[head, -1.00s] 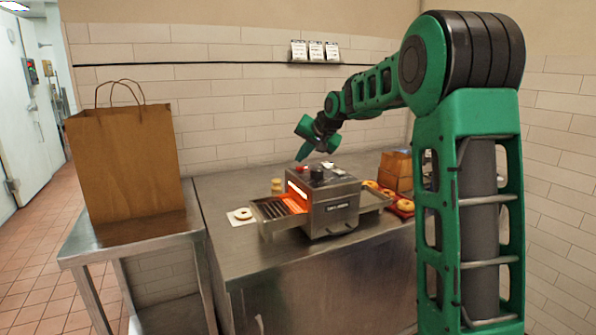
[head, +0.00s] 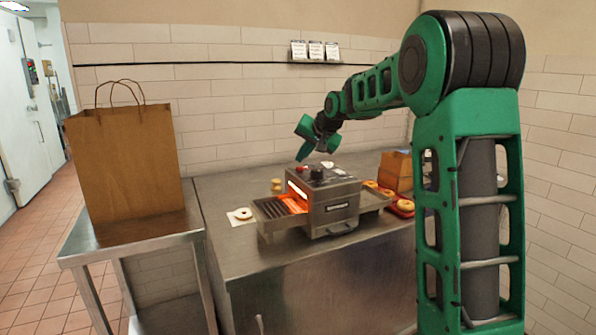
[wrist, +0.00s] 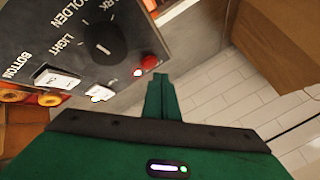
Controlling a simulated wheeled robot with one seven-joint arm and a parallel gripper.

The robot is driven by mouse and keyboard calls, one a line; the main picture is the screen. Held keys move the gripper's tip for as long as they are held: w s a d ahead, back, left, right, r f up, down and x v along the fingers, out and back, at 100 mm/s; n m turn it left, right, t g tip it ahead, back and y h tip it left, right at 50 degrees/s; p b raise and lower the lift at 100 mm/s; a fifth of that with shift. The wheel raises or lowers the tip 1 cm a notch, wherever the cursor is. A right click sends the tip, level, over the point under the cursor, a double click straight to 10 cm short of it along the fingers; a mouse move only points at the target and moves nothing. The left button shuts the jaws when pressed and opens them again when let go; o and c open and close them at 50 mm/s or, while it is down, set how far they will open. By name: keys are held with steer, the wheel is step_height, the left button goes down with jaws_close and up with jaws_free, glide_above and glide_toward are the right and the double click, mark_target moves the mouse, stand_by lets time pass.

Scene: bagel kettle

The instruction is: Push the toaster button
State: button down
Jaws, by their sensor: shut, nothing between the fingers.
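The toaster (head: 335,208) is a steel conveyor type on the metal counter, with an orange glow inside its left opening. In the wrist view its dark control panel (wrist: 70,30) shows a black knob (wrist: 103,41), a red round button (wrist: 149,63) and two white rocker switches, one (wrist: 57,78) beside the lettering "BOTTOM". My gripper (wrist: 160,78) is shut and empty, its green fingertips just beside the red button. I cannot tell whether they touch it. In the head view my gripper (head: 300,158) hangs over the toaster's top left, fingers pointing down.
A paper bag (head: 125,160) stands on the left side table. Bagels on a red tray (head: 404,213) and a brown box or bag (head: 397,170) stand to the right. The counter front is clear.

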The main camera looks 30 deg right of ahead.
mark_target(302, 169)
steer(key=shift+f, duration=0.1)
steer(key=shift+f, duration=0.25)
steer(key=shift+f, duration=0.45)
stand_by(1.0)
steer(key=shift+r, duration=0.1)
steer(key=shift+s+r, duration=0.1)
steer(key=shift+r, duration=0.65)
steer(key=shift+r, duration=2.5)
